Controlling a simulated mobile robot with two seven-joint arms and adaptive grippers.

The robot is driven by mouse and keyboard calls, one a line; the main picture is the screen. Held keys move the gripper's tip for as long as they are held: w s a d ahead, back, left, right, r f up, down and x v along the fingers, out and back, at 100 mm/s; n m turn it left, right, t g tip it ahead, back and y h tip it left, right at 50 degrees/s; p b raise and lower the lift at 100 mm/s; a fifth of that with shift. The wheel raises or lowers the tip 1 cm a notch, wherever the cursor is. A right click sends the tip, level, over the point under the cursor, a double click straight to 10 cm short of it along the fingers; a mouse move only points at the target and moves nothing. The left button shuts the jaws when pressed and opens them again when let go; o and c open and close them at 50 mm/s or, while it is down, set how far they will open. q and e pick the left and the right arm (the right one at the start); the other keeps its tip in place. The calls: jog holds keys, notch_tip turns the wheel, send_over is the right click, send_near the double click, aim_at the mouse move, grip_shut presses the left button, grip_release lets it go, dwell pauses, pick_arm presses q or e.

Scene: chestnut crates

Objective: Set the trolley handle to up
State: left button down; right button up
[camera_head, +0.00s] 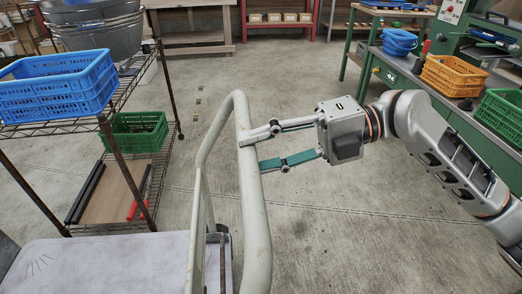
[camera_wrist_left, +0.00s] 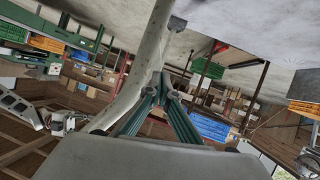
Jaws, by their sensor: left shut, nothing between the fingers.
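The trolley handle (camera_head: 258,232) is a pale tubular loop. In the head view it rises from the bottom beside the trolley's pale flat deck (camera_head: 100,265); its exact tilt is hard to judge. My right gripper (camera_head: 253,152) reaches it from the right. Its fingers straddle the tube, one over the near side and the other partly hidden behind, with a gap about the tube's width. In the left wrist view my left gripper (camera_wrist_left: 160,82) has its fingertips together and empty, close to a pale curved bar (camera_wrist_left: 150,45). The left gripper does not show in the head view.
A wire shelf at left holds a blue crate (camera_head: 60,85), a green crate (camera_head: 135,132) and metal tubs (camera_head: 95,25). The concrete floor between is clear.

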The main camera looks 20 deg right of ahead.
jog(key=shift+d, duration=0.1)
jog(key=v, duration=1.2)
jog(key=shift+r, duration=0.1)
